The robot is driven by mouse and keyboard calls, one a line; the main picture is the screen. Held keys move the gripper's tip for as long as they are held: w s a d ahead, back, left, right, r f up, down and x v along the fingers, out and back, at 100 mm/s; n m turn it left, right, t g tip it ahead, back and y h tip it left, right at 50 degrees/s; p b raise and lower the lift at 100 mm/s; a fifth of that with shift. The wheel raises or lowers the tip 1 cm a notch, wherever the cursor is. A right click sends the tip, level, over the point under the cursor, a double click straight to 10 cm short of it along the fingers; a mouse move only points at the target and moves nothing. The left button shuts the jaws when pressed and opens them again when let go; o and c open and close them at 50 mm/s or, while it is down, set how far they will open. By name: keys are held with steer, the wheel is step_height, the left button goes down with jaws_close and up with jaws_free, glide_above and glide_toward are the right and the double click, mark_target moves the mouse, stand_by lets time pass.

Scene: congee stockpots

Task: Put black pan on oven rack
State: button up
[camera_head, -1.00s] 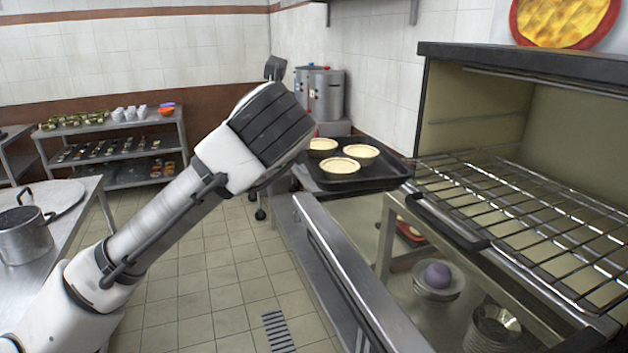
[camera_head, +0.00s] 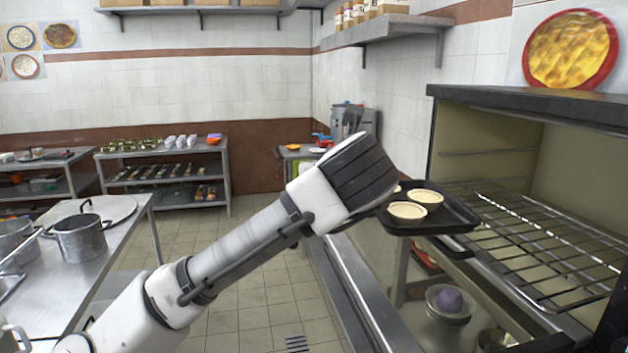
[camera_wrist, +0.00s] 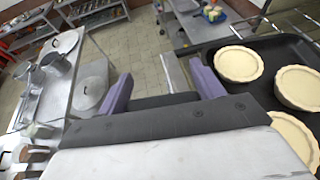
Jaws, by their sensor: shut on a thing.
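The black pan (camera_head: 452,214) is a dark rectangular tray bearing three pale filled tarts; in the head view my wrist partly hides its left side. It is roughly level, and its right end overlaps the left front corner of the wire oven rack (camera_head: 535,240) in the picture. I cannot tell whether they touch. In the wrist view the pan (camera_wrist: 284,50) is at the right, beside the purple fingers of my gripper (camera_wrist: 162,70). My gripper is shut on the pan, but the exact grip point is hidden. In the head view its fingers are hidden behind the wrist.
The open oven (camera_head: 575,165) is at the right, with walls around the rack. A steel table with pots (camera_head: 80,237) stands at the left. The tiled floor between is clear.

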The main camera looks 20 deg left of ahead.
steer(key=w+d, duration=0.4)
steer(key=d, duration=0.2)
steer(key=w+d+f, duration=0.1)
steer(key=w+d, duration=0.4)
steer(key=d, duration=0.1)
steer(key=w+d+f, duration=0.1)
steer(key=w+d, duration=0.3)
steer(key=d, duration=0.2)
steer(key=shift+w+d+f, duration=0.2)
steer(key=shift+w+d, duration=0.15)
steer(key=shift+d, duration=0.05)
steer(key=shift+w+d+f, duration=0.15)
steer(key=shift+d+f, duration=0.05)
steer(key=shift+a+f+b, duration=0.1)
steer(key=shift+f+b, duration=0.25)
steer(key=shift+f, duration=0.5)
steer(key=o, duration=1.4)
steer(key=shift+o, duration=0.2)
steer(key=shift+f, duration=0.1)
